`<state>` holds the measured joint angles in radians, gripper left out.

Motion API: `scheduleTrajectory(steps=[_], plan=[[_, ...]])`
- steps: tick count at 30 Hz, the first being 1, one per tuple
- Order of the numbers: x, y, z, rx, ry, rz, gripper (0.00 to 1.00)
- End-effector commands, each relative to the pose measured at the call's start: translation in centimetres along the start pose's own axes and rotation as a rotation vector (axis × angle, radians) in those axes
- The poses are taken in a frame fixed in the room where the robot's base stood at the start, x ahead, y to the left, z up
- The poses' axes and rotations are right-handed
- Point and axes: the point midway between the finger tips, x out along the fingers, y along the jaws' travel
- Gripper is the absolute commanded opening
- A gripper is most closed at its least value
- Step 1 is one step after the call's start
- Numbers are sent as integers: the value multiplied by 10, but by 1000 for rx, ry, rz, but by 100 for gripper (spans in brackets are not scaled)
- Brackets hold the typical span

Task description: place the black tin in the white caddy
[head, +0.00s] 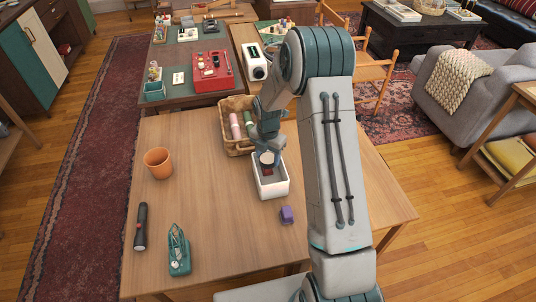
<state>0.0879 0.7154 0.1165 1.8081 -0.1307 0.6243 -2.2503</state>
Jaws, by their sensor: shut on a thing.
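The white caddy (274,191) is an open-topped box standing on the wooden table, below my forearm. My gripper (266,151) points down over the caddy's far part and is shut on the black tin (267,159). The tin shows as a small dark round shape at the fingertips, at or just above the caddy's opening. I cannot tell whether it touches the caddy. Something dark red lies inside the caddy. The fingers are small and partly hidden by the wrist.
A wicker basket (229,135) with rolled items stands just behind the caddy. An orange pot (158,163), a flashlight (141,227) and a teal tool (179,252) are at left. The table's middle left is clear.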

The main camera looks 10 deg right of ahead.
Motion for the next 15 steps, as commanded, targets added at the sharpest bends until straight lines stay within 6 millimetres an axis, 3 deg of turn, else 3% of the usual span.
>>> scheduleTrajectory(steps=[15], plan=[[13,0,0,1,0,0,28]])
